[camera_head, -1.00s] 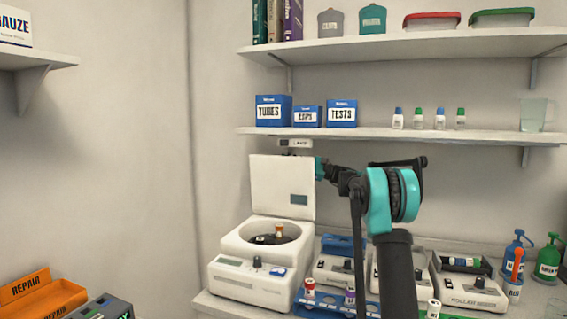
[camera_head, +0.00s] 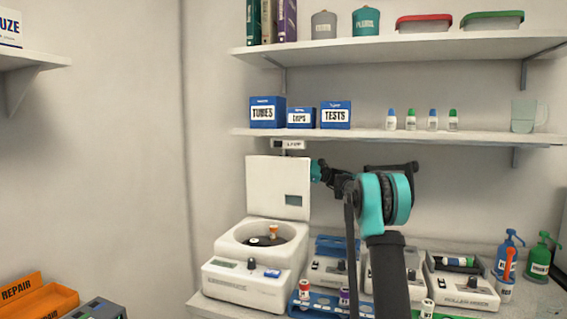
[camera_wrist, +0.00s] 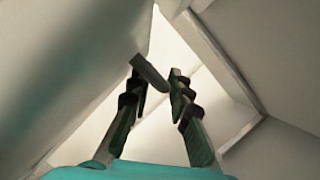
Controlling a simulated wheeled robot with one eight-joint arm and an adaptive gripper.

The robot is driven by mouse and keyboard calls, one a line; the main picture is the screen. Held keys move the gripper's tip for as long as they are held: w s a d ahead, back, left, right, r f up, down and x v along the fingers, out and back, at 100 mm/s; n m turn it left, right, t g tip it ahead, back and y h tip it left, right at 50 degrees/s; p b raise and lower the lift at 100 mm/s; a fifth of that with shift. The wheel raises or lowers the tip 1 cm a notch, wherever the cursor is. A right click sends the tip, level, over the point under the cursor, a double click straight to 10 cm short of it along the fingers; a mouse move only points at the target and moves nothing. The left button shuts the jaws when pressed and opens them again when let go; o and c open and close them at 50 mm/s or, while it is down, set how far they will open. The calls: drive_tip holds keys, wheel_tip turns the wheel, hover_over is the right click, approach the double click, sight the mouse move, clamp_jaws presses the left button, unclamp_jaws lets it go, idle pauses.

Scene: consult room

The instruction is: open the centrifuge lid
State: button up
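The white centrifuge (camera_head: 248,285) stands on the counter, its bowl uncovered, with a dark rotor and an orange-capped tube (camera_head: 273,231) inside. Its lid (camera_head: 268,185) is raised, standing about upright at the back of the body. My gripper (camera_head: 318,171) is beside the lid's right edge in the head view, small and partly hidden by my arm. In the wrist view, the two dark fingers (camera_wrist: 157,78) stand apart with a gap. A short grey bar (camera_wrist: 150,72) shows at the fingertips; I cannot tell whether they touch it.
My arm rises in front of the counter instruments (camera_head: 465,287). A blue tube rack (camera_head: 325,304) stands right of the centrifuge. A lower wall shelf (camera_head: 400,134) with boxes and small bottles hangs above the lid.

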drive_tip(key=v, duration=1.1)
drive_tip(key=shift+d, duration=0.15)
